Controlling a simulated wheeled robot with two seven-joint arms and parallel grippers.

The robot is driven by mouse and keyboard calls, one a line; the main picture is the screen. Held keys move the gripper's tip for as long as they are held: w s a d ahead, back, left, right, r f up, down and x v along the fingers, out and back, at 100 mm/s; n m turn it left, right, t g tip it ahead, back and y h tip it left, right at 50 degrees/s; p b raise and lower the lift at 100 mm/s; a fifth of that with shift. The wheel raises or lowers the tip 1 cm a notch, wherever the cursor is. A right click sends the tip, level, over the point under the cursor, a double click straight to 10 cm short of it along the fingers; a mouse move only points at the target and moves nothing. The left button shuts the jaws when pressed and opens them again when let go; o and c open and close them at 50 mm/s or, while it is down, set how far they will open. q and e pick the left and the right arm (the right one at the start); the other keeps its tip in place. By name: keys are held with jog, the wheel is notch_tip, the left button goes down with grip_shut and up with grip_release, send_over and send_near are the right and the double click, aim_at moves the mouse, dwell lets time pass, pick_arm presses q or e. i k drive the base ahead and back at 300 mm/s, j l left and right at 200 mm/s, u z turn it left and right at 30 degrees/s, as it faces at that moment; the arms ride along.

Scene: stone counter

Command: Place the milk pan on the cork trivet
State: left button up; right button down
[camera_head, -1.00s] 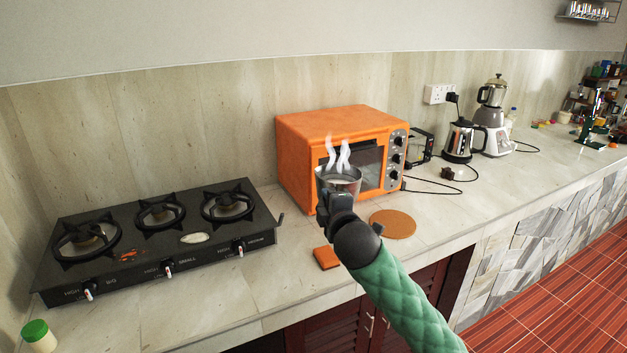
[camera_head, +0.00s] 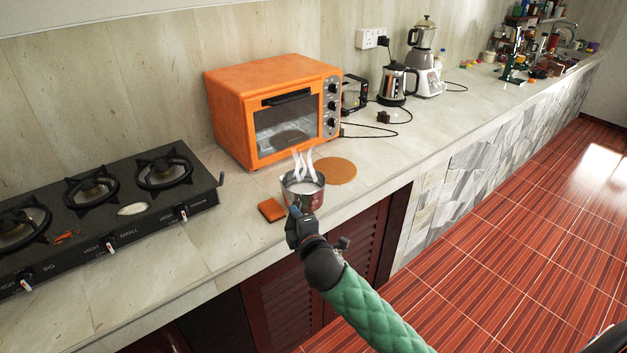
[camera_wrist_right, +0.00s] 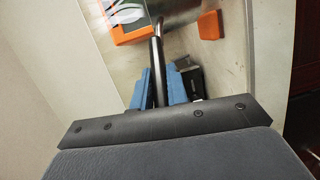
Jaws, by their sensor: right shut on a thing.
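The milk pan (camera_head: 302,189) is a small metal pan with white liquid and steam rising from it. My right gripper (camera_head: 297,218) is shut on its handle, at the front of the counter. In the right wrist view the dark handle (camera_wrist_right: 158,72) runs between the blue finger pads of the gripper (camera_wrist_right: 158,88), and the pan's metal side (camera_wrist_right: 172,10) shows at the top. The round cork trivet (camera_head: 336,170) lies flat on the counter, behind and right of the pan in the picture. I cannot tell the pan's exact height. My left gripper is not in view.
An orange oven (camera_head: 270,110) stands behind the pan. A small orange block (camera_head: 271,210) lies left of it; it also shows in the right wrist view (camera_wrist_right: 210,25). A black gas stove (camera_head: 110,205) is at the left. A kettle (camera_head: 397,84) and blender (camera_head: 424,62) stand farther right.

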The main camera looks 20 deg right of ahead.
aim_at(347, 178)
jog(key=l, duration=1.25)
jog(key=i+l, duration=0.1)
jog(key=l, duration=1.2)
jog(key=k+z, duration=0.05)
